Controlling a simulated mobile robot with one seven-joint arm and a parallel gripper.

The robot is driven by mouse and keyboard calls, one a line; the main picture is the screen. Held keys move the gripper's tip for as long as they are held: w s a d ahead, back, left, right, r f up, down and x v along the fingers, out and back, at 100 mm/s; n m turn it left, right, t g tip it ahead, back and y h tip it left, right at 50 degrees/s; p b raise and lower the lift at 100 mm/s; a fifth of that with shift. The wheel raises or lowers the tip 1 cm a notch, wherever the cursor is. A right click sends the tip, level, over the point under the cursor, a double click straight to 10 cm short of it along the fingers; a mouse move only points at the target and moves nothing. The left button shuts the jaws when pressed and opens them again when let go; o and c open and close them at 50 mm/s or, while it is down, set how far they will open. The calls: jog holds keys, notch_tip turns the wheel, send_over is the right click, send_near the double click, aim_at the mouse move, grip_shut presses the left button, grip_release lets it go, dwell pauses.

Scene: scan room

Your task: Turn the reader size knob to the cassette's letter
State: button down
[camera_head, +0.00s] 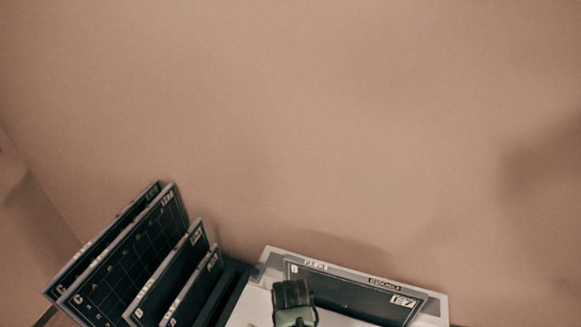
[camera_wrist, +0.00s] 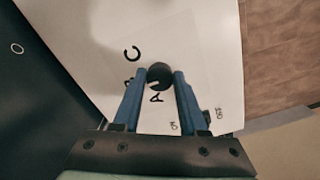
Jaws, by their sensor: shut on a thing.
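The reader (camera_head: 262,296) is a pale box at the bottom of the head view, and its white top (camera_wrist: 205,50) fills the middle of the wrist view. A dark cassette (camera_head: 350,294) lies in its slot; its letter is too small to read surely. The round black size knob (camera_wrist: 159,74) stands on the white top, with a C and an A beside it and another letter partly hidden by a finger. My gripper (camera_wrist: 161,78) has its blue fingers on both sides of the knob, shut on it.
A dark rack (camera_head: 232,284) with several upright cassettes (camera_head: 133,256) stands close to the reader's left in the head view. A plain tan wall (camera_head: 330,120) rises behind. Brown flooring (camera_wrist: 285,55) shows beyond the reader's edge in the wrist view.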

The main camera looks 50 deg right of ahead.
jog(key=shift+w+r, duration=0.1)
jog(key=shift+c, duration=2.2)
grip_release()
notch_tip(320, 180, up, 13)
jog(key=b, duration=0.2)
